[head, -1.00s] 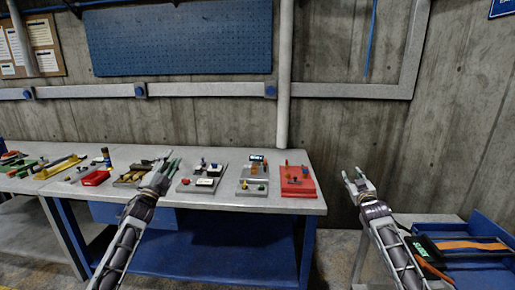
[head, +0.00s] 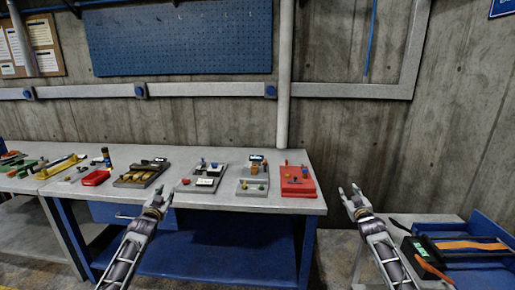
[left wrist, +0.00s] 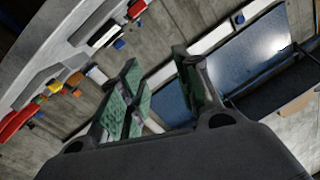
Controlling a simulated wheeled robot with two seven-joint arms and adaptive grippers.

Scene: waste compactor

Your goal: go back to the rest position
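My left gripper (head: 165,190) is in front of the grey workbench (head: 240,201), near its front edge, in the head view. In the left wrist view its green-padded fingers (left wrist: 160,90) stand apart with nothing between them. My right gripper (head: 350,190) is at the right of the head view, in front of the bare wall and clear of the bench. Its fingertips look slightly apart and no object shows in them.
On the bench stand a red board (head: 297,181), grey device boards (head: 203,178) and a tray with brass-coloured parts (head: 141,174). A blue tray (head: 480,243) with a black-and-orange item sits at right. A blue pegboard (head: 180,38) hangs on the wall.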

